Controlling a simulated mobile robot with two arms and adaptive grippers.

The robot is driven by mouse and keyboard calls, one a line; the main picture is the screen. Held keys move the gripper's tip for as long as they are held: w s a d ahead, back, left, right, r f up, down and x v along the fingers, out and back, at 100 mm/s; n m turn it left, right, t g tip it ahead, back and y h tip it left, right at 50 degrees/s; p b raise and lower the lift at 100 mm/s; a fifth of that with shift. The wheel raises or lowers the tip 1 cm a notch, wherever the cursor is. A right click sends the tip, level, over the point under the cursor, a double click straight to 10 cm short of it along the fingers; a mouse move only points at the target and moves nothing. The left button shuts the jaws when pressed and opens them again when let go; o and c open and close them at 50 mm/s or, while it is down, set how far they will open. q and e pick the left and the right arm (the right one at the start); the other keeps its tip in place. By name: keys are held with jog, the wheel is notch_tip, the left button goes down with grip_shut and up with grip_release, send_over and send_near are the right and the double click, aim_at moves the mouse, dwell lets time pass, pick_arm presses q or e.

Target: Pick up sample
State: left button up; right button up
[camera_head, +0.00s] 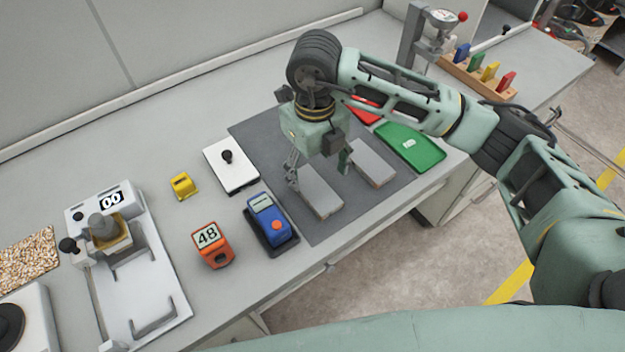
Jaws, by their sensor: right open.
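Two flat grey blocks lie on a dark grey mat (357,218): a left one (321,194) and a right one (374,163). I cannot tell for certain which is the sample. My right gripper (318,171) points down with its fingers apart at the far end of the left block, one finger to each side in the picture. It looks empty. Whether the fingers touch the block or hover over it cannot be told. The left gripper is not in view.
A blue device (268,218), an orange 48 display (211,245), a yellow block (184,186) and a white plate with black knob (231,166) stand left. Red (364,111) and green trays (410,148) lie right. A white machine (148,285) stands far left.

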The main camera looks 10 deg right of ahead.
aim_at(315, 188)
jog(key=f+p, duration=0.2)
jog(key=f, duration=0.1)
jog(key=shift+s, duration=0.35)
jog(key=shift+w+f+p, duration=0.25)
jog(key=shift+f+p, duration=0.05)
jog(key=shift+f, duration=1.15)
jog(key=c, duration=0.9)
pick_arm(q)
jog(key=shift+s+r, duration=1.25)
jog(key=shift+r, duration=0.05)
pick_arm(e)
jog(key=c, duration=0.4)
